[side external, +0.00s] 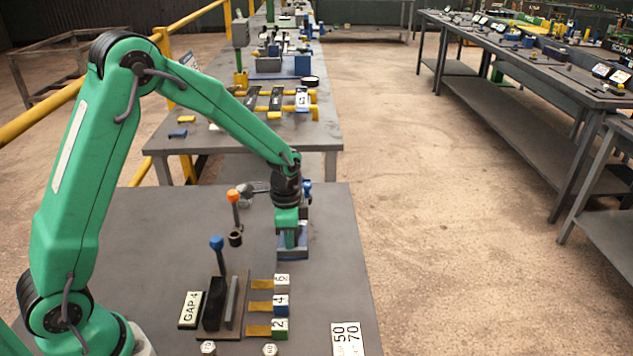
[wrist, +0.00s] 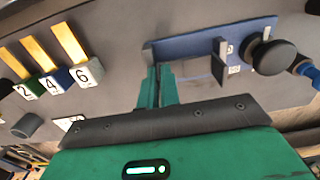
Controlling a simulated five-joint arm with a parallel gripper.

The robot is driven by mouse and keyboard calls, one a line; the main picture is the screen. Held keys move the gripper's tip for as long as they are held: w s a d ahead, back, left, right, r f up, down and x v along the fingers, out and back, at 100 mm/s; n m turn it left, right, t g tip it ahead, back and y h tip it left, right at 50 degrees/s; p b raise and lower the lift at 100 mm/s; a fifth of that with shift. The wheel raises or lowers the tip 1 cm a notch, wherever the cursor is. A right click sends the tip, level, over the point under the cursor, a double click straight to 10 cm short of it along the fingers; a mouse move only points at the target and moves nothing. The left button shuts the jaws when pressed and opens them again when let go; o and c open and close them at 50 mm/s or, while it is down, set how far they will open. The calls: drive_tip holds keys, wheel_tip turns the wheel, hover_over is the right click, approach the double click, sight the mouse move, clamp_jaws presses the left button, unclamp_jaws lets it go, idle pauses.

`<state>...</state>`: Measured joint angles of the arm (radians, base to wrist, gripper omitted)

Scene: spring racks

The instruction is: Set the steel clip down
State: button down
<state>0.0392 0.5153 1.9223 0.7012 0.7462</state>
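My gripper (side external: 289,238) points down at the back right of the near table, over a blue fixture (side external: 293,254). In the wrist view, the two green fingers of my gripper (wrist: 160,72) are close together beside the left end of the blue fixture (wrist: 188,45). The fixture carries upright grey plates and a black round knob (wrist: 274,57). I cannot make out the steel clip for certain in either view.
Blocks numbered 2 (side external: 280,329), 4 (side external: 281,303) and 6 (side external: 281,281) have yellow strips. Left of them stand a dark slotted block (side external: 217,300), a GAP 4 sign (side external: 190,309), a blue-knobbed lever (side external: 217,243) and an orange-knobbed lever (side external: 233,196). The table's right side is mostly clear.

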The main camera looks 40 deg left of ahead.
drive_tip(key=shift+s+f, duration=0.1)
drive_tip(key=shift+f, duration=0.65)
drive_tip(key=c, duration=1.5)
unclamp_jaws()
drive_tip(key=shift+d, duration=0.1)
drive_tip(key=shift+c, duration=0.2)
drive_tip(key=r, duration=0.7)
drive_tip(key=shift+w+a+r, duration=0.25)
drive_tip(key=shift+r, duration=0.05)
drive_tip(key=shift+a+r, duration=0.1)
drive_tip(key=shift+r, duration=0.8)
drive_tip(key=shift+r, duration=0.1)
